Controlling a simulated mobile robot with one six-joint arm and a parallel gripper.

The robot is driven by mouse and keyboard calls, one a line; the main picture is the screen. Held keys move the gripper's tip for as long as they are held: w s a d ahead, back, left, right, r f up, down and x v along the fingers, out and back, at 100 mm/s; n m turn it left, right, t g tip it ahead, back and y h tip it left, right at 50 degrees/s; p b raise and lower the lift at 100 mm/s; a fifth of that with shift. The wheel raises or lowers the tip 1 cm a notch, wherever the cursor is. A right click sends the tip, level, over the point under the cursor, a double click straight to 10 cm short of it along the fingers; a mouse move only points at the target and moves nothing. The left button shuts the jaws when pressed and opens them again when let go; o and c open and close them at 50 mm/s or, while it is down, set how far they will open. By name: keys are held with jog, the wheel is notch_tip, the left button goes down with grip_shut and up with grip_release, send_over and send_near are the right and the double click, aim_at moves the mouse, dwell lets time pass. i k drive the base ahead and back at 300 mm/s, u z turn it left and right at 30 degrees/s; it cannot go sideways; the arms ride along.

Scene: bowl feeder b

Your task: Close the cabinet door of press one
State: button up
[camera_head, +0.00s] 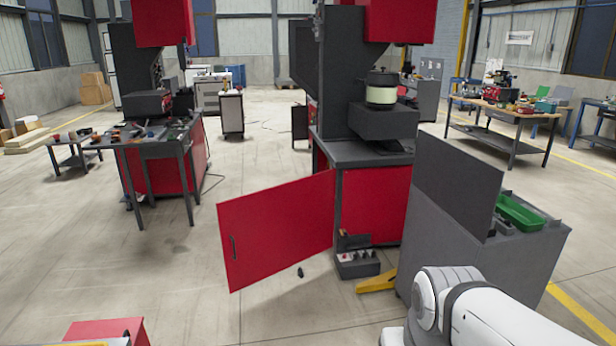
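The red cabinet door (277,230) stands swung wide open at the centre of the head view. It has a dark vertical handle (233,248) near its free left edge. The door joins the left front of a dark grey and red press (355,110) with a red base cabinet (375,203). I cannot tell whether this is press one. My white arm (490,312) shows at the bottom right, well apart from the door. My gripper is not in view.
A grey box (358,262) and a small dark object (300,272) lie on the floor by the door. A grey cabinet (470,250) with a green tray (520,213) stands right of the press. A red object (108,330) is at bottom left. Floor left of the door is clear.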

aim_at(264, 234)
jog(key=i, duration=0.6)
jog(key=u, duration=1.25)
jog(key=i, duration=0.5)
jog(key=z, duration=0.6)
jog(key=i, duration=1.7)
jog(key=z, duration=0.7)
